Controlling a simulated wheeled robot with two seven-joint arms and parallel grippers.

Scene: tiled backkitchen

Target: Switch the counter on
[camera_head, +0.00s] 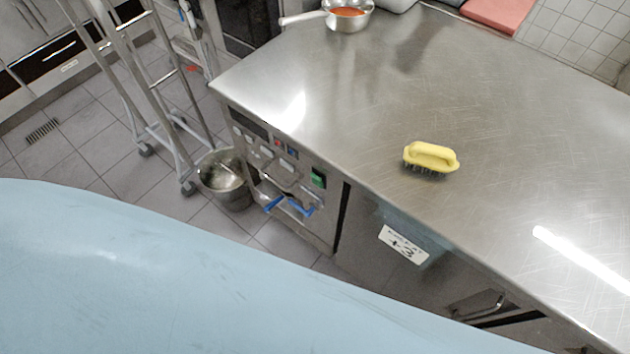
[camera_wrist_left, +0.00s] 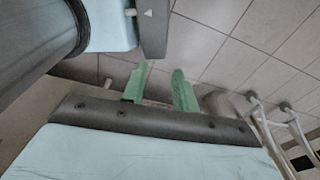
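The steel counter (camera_head: 330,110) fills the right and middle of the head view. Its front side carries a control panel (camera_head: 262,150) with several small buttons and a green switch (camera_head: 318,178) at the panel's right. Whether the switch is on or off is too small to tell. My left gripper (camera_wrist_left: 160,88) shows only in the left wrist view. Its two green fingers are apart with nothing between them, above the tiled floor. The control panel is not recognisable in that view. My right gripper is in neither view.
Blue-handled levers (camera_head: 290,206) sit below the panel. A metal bucket (camera_head: 228,178) stands on the floor beside a wheeled trolley (camera_head: 150,100). On the counter are a yellow brush (camera_head: 431,157) and a pan (camera_head: 347,14). A label (camera_head: 403,244) marks the lower front.

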